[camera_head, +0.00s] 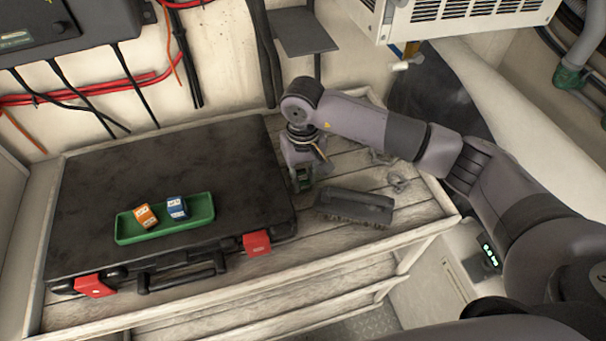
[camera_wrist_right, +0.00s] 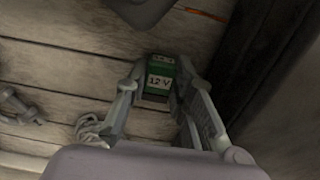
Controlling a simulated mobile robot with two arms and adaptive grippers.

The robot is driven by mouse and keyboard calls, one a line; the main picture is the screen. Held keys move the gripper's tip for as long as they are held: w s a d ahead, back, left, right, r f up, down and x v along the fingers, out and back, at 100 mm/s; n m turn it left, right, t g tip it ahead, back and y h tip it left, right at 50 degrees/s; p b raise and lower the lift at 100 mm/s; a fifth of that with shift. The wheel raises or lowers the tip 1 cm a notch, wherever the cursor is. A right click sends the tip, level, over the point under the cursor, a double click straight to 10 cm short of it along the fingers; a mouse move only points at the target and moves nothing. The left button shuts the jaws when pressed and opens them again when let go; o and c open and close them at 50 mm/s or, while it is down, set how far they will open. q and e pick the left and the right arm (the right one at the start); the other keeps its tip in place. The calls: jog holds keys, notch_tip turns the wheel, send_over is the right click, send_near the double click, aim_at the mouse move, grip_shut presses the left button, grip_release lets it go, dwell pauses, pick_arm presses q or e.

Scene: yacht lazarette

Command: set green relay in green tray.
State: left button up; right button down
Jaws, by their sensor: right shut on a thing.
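The green relay (camera_wrist_right: 159,80), with a white "12 V" label, is between the fingers of my right gripper (camera_wrist_right: 158,92) in the right wrist view. My right gripper (camera_head: 302,184) is shut on it, over the wooden bench to the right of the black case. Whether the relay touches the planks I cannot tell. The green tray (camera_head: 128,238) lies on the case lid at the left. It holds an orange relay (camera_head: 145,216) and a blue relay (camera_head: 177,207), with bare floor at both ends. My left gripper is not in view.
The black case (camera_head: 95,190) with red latches covers the left of the wooden bench (camera_head: 340,245). A dark brush (camera_head: 354,206) lies just right of my right gripper. A small grey shelf (camera_head: 302,32) juts from the back wall.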

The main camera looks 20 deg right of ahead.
jog(key=shift+f, duration=0.2)
jog(key=c, duration=1.4)
grip_release()
jog(key=shift+r, duration=0.1)
jog(key=shift+o, duration=0.2)
